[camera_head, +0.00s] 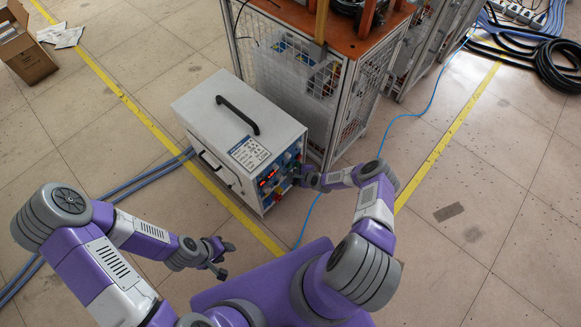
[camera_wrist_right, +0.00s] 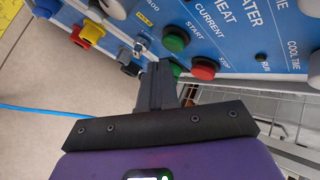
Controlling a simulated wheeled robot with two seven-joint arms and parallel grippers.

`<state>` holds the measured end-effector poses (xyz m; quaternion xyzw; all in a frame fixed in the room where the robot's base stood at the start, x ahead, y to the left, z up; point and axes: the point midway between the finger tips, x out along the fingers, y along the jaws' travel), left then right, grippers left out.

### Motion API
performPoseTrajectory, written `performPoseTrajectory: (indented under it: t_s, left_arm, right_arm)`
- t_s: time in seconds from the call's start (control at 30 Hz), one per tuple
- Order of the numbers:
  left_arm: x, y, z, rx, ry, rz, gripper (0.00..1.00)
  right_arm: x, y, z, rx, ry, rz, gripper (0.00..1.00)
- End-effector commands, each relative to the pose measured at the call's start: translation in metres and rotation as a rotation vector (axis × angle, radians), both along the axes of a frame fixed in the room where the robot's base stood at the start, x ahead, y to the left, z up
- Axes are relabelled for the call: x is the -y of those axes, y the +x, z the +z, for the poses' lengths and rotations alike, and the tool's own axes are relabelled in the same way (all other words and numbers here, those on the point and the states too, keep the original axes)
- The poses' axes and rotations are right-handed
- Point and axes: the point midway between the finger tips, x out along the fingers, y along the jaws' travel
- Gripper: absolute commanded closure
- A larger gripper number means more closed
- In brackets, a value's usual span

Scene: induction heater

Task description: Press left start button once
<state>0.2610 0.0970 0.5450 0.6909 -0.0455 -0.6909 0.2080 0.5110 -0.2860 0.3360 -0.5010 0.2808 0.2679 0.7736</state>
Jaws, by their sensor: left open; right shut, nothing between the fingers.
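The white induction heater (camera_head: 232,122) stands on the floor, its control panel facing right and toward me. In the right wrist view its blue panel (camera_wrist_right: 232,40) shows a green button (camera_wrist_right: 175,39) by the word START, a red button (camera_wrist_right: 205,68) by STOP, and a second green button (camera_wrist_right: 176,69) partly hidden behind my fingers. I cannot tell which green one is the left start button. My right gripper (camera_wrist_right: 158,80) is shut and empty, its tips close to the second green button; contact cannot be told. My left gripper (camera_head: 220,258) is open and empty, away from the heater.
A caged workbench (camera_head: 290,75) stands right behind the heater. Yellow and red connectors (camera_wrist_right: 90,32) sit on the panel's lower part. A blue cable (camera_head: 310,215) crosses the floor nearby. A cardboard box (camera_head: 28,52) is far left.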

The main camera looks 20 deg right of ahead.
Motion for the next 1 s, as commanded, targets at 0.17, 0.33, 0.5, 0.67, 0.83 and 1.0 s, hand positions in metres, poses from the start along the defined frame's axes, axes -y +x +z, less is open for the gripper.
performPoseTrajectory:
  t_s: [0.17, 0.33, 0.5, 0.67, 0.83, 1.0]
  left_arm:
    - [0.000, 0.000, 0.000, 0.000, 0.000, 0.000, 0.57]
    - [0.000, 0.000, 0.000, 0.000, 0.000, 0.000, 0.57]
    - [0.000, 0.000, 0.000, 0.000, 0.000, 0.000, 0.57]
    - [0.000, 0.000, 0.000, 0.000, 0.000, 0.000, 0.57]
    - [0.000, 0.000, 0.000, 0.000, 0.000, 0.000, 0.57]
    - [0.000, 0.000, 0.000, 0.000, 0.000, 0.000, 0.57]
  right_arm:
    - [-0.003, 0.006, 0.000, 0.001, 0.000, 0.001, 1.00]
    - [-0.003, 0.008, 0.000, 0.000, 0.000, 0.000, 1.00]
    - [-0.003, 0.008, 0.000, 0.000, 0.000, 0.000, 1.00]
    - [-0.004, 0.008, 0.000, 0.000, 0.000, 0.000, 1.00]
    - [-0.004, 0.010, 0.000, 0.000, 0.001, 0.001, 1.00]
    - [-0.005, 0.012, 0.000, 0.000, 0.000, 0.000, 1.00]
